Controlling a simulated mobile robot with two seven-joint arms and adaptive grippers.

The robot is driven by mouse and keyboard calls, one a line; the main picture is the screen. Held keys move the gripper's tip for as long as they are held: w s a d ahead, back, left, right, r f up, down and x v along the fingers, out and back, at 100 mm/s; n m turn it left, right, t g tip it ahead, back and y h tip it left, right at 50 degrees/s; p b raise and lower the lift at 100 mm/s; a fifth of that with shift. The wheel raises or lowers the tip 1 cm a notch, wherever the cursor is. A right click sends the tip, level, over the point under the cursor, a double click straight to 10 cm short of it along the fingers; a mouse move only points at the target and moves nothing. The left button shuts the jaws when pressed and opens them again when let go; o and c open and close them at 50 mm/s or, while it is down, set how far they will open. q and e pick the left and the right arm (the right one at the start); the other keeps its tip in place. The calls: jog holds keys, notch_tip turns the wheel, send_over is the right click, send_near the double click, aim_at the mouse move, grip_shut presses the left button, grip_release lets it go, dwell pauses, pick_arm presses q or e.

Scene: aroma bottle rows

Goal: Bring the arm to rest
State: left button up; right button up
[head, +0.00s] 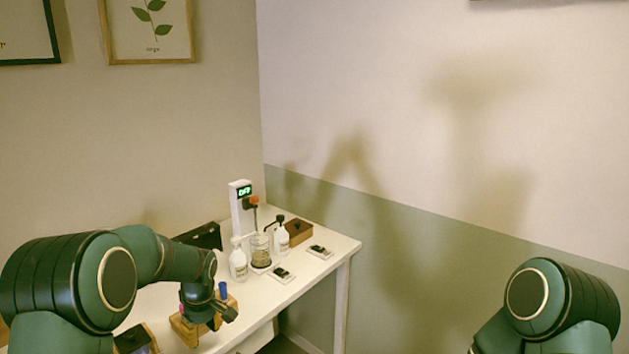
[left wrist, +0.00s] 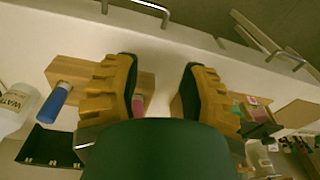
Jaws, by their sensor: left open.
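My left gripper (head: 224,318) hangs over the near part of the white table (head: 335,246). In the left wrist view its two ridged yellow fingers (left wrist: 160,88) are spread apart, with nothing held between them. Below or behind them is a wooden rack (head: 186,331), which also shows in the left wrist view (left wrist: 62,72). A blue bottle (head: 223,290) stands at the rack, left of the fingers in the left wrist view (left wrist: 55,102). A pink item (left wrist: 138,105) shows partly between the fingers. My right gripper is out of view; only my right shoulder shows.
A wall is behind the table.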

pick_arm(q)
jog(key=s+d+f+m+h+b, duration=0.25)
jog(key=s+d+f, duration=0.3)
jog(key=f, duration=0.45)
jog(key=s+d+f+m+h+b, duration=0.1)
jog(key=s+d+f+m, duration=0.25)
jog(key=s+f, duration=0.45)
jog(key=s+d+f+m+h+b, duration=0.1)
jog(key=s+d+f+m, duration=0.1)
jog(key=s, duration=0.4)
jog(key=s+d+f+m+t+b, duration=0.1)
jog(key=s+d+f, duration=0.4)
jog(key=s, duration=0.2)
jog(key=shift+d+m+h+b, duration=0.2)
jog(key=shift+m+h+b, duration=0.1)
jog(key=shift+m+h, duration=0.1)
